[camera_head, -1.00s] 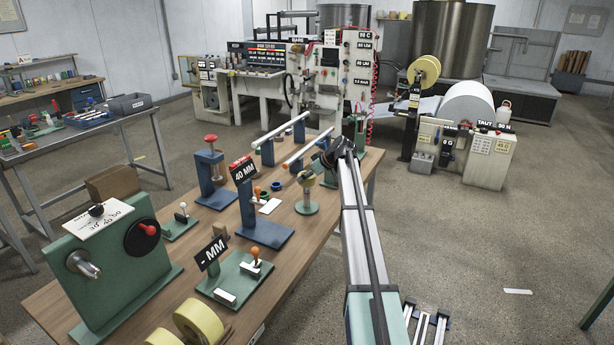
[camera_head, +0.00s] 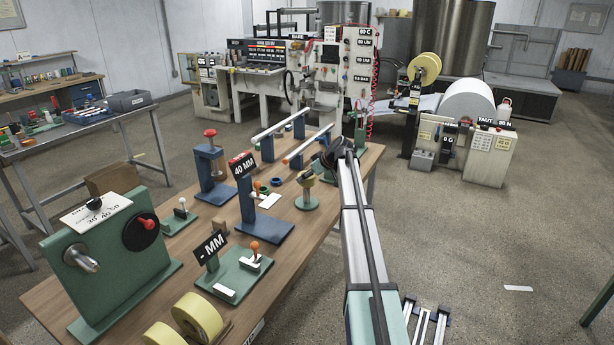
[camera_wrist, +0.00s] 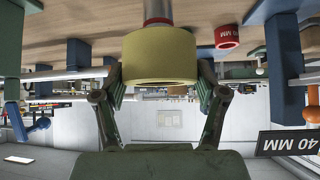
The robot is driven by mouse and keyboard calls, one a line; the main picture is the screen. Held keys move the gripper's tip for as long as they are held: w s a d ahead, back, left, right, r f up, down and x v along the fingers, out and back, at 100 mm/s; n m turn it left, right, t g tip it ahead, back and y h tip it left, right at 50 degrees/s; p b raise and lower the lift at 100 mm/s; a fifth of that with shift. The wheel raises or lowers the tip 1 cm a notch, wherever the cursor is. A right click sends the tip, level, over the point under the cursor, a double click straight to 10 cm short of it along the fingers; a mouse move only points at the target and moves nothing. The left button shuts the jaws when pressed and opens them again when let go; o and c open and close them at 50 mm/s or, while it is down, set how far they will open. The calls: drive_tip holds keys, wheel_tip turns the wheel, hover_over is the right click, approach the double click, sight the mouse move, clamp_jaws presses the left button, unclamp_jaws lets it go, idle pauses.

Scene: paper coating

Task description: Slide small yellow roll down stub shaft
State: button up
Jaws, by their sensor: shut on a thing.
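The small yellow roll (camera_wrist: 160,56) fills the upper middle of the wrist view. My gripper (camera_wrist: 161,82) has one finger on each side of it and is shut on it. A metallic stub shaft (camera_wrist: 157,10) runs from the picture's top edge to the roll, in line with it. The roll covers the shaft's end, so I cannot tell how far it sits around it. In the head view, the roll (camera_head: 306,178) is at the top of a small stand with a round green base (camera_head: 307,202). My gripper (camera_head: 328,160) is partly hidden there behind my arm.
A blue stand with a 40 MM sign (camera_head: 265,229) is left of the roll, with blue (camera_head: 276,181) and green cores near it. A long white bar (camera_head: 307,148) lies behind. Large yellow rolls (camera_head: 197,316) lie at the table's front.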

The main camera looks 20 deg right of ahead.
sight(307, 194)
drive_tip(key=shift+f+b, duration=2.65)
drive_tip(key=shift+f, duration=1.7)
drive_tip(key=o, duration=1.2)
drive_tip(key=shift+r, duration=0.1)
drive_tip(key=shift+s, duration=0.1)
drive_tip(key=v, duration=1.2)
